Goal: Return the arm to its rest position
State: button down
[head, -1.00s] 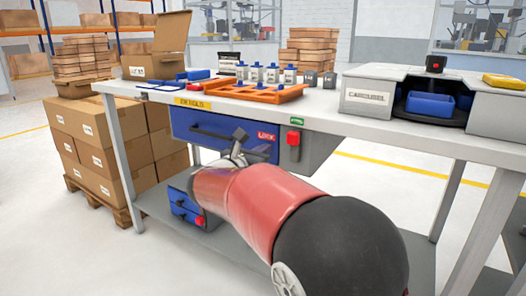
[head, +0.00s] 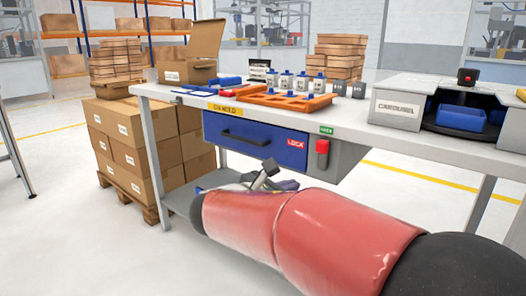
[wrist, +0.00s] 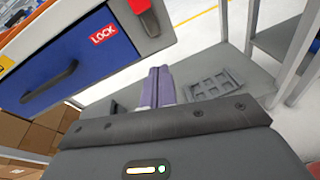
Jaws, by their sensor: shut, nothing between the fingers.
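My arm, red with a black joint, reaches across the lower right of the head view, in front of the workbench (head: 400,130). My gripper (head: 268,168) shows only partly beyond the arm, just below the blue drawer (head: 250,138) marked LOCK. In the wrist view my gripper (wrist: 159,75) has its two fingers together with nothing between them. It is apart from the drawer (wrist: 75,65), which is at the upper left there. The drawer looks closed. The lower shelf (wrist: 235,75) lies beyond the fingers.
A red button (head: 322,147) sits right of the drawer. An orange tray (head: 265,98) with several small parts, an open carton (head: 190,55) and the carousel (head: 400,103) stand on the bench. Stacked boxes (head: 130,150) are at the left. Floor in front is clear.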

jog(key=s+d+f+m+g+y+p, duration=0.1)
jog(key=s+d+f+m+g+y, duration=0.15)
jog(key=s+d+m, duration=0.4)
jog(key=s+d+f+m+g+y+p, duration=0.1)
jog(key=s+d+f+m+g, duration=0.1)
jog(key=s+d+m+g, duration=0.35)
jog(key=s+a+f+m+t+y+p, duration=0.2)
jog(key=s+m+y, duration=0.5)
jog(key=s+m, duration=0.6)
jog(key=shift+a+f, duration=0.35)
jog(key=shift+a, duration=0.15)
jog(key=shift+y, duration=0.25)
